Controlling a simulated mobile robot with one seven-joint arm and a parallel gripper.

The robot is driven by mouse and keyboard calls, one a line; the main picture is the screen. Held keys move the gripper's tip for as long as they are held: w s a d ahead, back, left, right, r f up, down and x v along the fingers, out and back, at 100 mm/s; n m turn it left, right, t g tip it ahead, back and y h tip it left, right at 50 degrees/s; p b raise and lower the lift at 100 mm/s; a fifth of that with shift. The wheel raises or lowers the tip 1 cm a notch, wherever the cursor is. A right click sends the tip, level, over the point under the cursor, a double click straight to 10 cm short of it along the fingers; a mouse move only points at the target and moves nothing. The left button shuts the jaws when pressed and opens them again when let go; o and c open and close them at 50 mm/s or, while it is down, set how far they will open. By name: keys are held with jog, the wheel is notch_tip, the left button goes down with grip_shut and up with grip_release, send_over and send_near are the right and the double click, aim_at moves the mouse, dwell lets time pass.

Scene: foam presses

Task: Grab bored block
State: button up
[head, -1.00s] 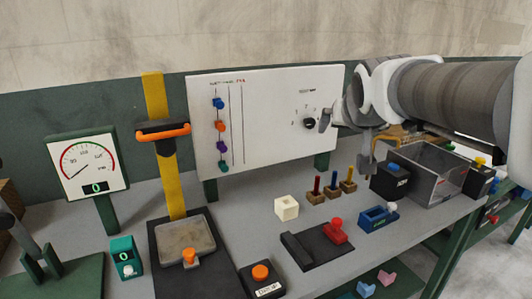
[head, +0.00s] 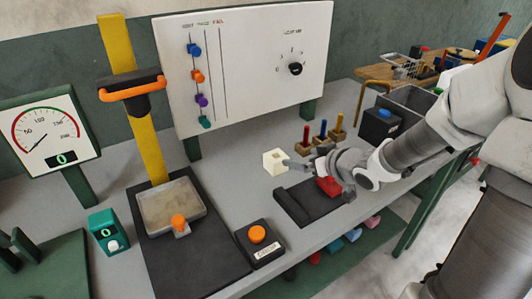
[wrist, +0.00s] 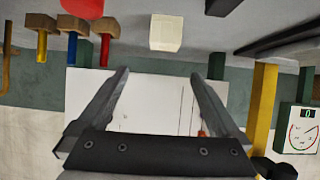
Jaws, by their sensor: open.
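The bored block (head: 274,161) is a small cream cube with a dark hole in its top. It stands on the grey bench in front of the white board. My gripper (head: 302,158) is open and empty, low over the bench just right of the block. In the wrist view the block (wrist: 166,32) appears beyond my open fingertips (wrist: 163,78), roughly in line with the gap between them. No contact with the block is visible.
A black fixture (head: 298,206) with a red part lies below my gripper. Wooden holders with coloured pegs (head: 323,135) stand behind it to the right. The white board (head: 245,70) rises behind the block. A press with a yellow column (head: 130,95) stands left.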

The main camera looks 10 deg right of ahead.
aim_at(274, 155)
jog(key=b+x, duration=0.2)
jog(key=x, duration=0.2)
jog(key=b+x, duration=0.2)
jog(key=x, duration=0.2)
jog(key=a+b+x, duration=0.1)
jog(key=b+x, duration=0.1)
jog(key=x, duration=0.2)
jog(key=shift+s+f, duration=0.2)
jog(key=b+x, duration=0.1)
jog(key=x, duration=0.1)
jog(key=b+x, duration=0.2)
jog(key=shift+w+f, duration=0.15)
jog(key=shift+f, duration=0.35)
jog(key=shift+w, duration=0.25)
jog(key=shift+c, duration=0.2)
jog(key=c, duration=1.3)
jog(key=shift+r, duration=0.15)
